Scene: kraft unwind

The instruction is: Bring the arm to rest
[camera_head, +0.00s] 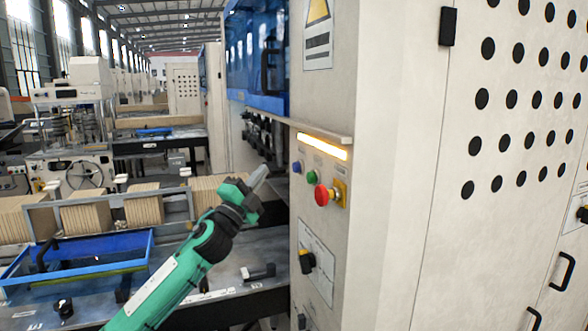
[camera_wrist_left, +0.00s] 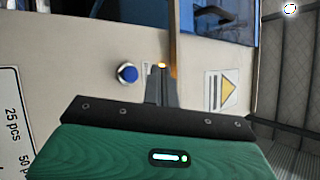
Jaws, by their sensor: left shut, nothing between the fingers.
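My left gripper (camera_head: 259,176) is on the green arm that comes up from the bottom left in the head view. Its fingers are shut and empty, and point up and to the right, near the edge of the beige machine cabinet. In the left wrist view the closed fingers (camera_wrist_left: 161,84) show in front of the cabinet face, beside a blue button (camera_wrist_left: 127,73). I cannot tell whether they touch anything. My right gripper is in neither view.
The cabinet's panel carries a red knob (camera_head: 322,195), a green button (camera_head: 311,177) and a lit yellow strip (camera_head: 323,146). A blue tray (camera_head: 150,246) and stacks of brown sheets (camera_head: 84,218) lie left of my arm. A black switch (camera_head: 306,261) sticks out lower down.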

